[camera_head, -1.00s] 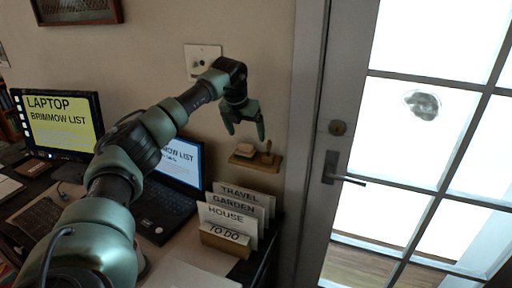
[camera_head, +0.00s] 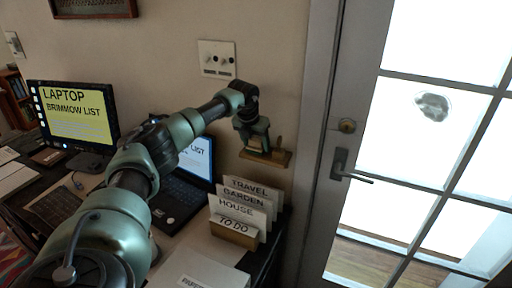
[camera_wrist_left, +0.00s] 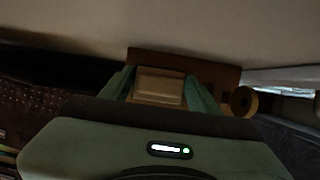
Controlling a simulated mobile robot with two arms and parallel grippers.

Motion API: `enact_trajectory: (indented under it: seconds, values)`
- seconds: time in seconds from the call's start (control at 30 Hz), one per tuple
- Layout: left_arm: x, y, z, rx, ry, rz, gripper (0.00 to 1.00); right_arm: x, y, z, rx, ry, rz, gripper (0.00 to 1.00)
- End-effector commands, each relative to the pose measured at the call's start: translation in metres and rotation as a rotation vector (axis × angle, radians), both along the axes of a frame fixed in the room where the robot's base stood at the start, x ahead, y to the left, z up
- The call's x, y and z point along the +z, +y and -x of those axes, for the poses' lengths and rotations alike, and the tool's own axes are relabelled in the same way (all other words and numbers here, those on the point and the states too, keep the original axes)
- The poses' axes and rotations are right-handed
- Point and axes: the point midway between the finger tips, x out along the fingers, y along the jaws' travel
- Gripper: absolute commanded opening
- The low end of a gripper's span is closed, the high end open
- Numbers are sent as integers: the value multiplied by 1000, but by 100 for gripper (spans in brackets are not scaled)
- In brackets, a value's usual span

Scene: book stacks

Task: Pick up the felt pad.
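The felt pad (camera_wrist_left: 160,86) is a small tan block on a brown wooden wall shelf (camera_wrist_left: 215,72). In the left wrist view it sits between the two green fingers of my left gripper (camera_wrist_left: 160,92), one finger on each side. I cannot tell whether the fingers touch it. In the head view my left gripper (camera_head: 256,144) is down at the shelf and hides most of the pad. The fingers are spread apart by about the pad's width. My right gripper is not in view.
A round wooden knob-like object (camera_wrist_left: 243,101) stands on the shelf, close to the right finger. Below are a file holder (camera_head: 234,232) with labelled cards and a laptop (camera_head: 180,195). A switch plate (camera_head: 217,58) is above; a glazed door (camera_head: 345,140) is to the right.

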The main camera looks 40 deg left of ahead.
Motion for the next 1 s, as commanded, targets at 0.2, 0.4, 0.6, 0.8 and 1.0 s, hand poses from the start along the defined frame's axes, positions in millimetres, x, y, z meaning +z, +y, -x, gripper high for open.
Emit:
enact_trajectory:
  seconds: [0.2, 0.4, 0.6, 0.8, 1.0]
  values:
    - [1, 0, 0, 0, -1, 0, 21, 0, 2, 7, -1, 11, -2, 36]
    - [3, 0, 0, 1, -1, 0, 21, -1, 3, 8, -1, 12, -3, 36]
    - [19, 0, -1, 1, -4, 0, 21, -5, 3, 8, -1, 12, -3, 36]
    - [59, 0, -1, 0, -9, 1, 21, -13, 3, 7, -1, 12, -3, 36]
    - [111, 0, -1, 0, -6, 0, 21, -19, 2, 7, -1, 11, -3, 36]
